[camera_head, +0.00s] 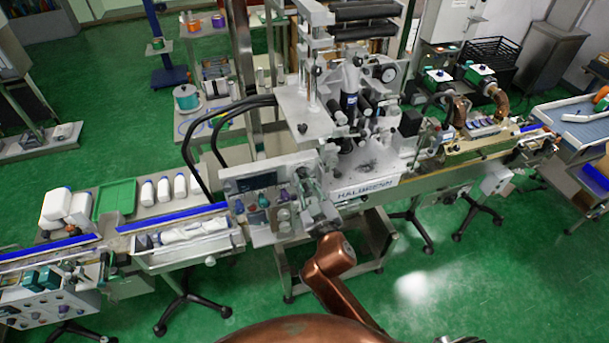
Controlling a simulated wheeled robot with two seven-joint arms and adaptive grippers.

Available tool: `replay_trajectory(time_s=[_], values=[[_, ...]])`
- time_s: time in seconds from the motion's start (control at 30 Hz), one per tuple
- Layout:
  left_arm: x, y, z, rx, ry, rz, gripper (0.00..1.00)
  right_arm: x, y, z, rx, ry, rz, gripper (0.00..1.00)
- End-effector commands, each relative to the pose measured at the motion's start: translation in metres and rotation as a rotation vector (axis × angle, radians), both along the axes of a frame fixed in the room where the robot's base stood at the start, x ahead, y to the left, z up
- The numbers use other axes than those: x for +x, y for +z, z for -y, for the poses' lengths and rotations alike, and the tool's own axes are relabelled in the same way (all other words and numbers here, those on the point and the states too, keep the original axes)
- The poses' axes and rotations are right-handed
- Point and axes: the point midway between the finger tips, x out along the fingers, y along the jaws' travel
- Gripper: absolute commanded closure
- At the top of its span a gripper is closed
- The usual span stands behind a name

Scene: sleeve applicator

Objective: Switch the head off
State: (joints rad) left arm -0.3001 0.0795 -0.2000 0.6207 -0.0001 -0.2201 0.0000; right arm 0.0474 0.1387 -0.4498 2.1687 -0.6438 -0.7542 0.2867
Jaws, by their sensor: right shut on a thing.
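The sleeve applicator (365,188) stands in the middle, with its tall white head (318,85) above the conveyor. A control panel (240,186) faces me at its front left. I cannot read any switch's position. My left gripper is not in view.
A conveyor (430,180) runs across the scene. Black hoses (205,130) loop down near the panel. Wheeled stand legs (185,305) spread on the green floor, which is free at lower right.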

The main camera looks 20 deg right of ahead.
Motion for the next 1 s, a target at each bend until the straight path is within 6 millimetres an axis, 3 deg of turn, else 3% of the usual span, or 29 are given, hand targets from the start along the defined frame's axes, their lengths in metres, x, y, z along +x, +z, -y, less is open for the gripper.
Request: replay_trajectory(time_s=[0.4,0.93,0.97,1.0], values=[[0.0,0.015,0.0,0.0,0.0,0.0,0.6,0.0,0.002,-0.001,-0.183,0.002,0.01,1.0],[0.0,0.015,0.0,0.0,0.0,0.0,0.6,0.0,0.002,-0.001,-0.204,0.002,0.012,1.0],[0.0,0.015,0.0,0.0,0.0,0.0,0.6,0.0,0.002,-0.001,-0.204,0.002,0.012,0.8],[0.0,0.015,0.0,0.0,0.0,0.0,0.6,0.0,0.002,-0.001,-0.204,0.002,0.011,0.77]])
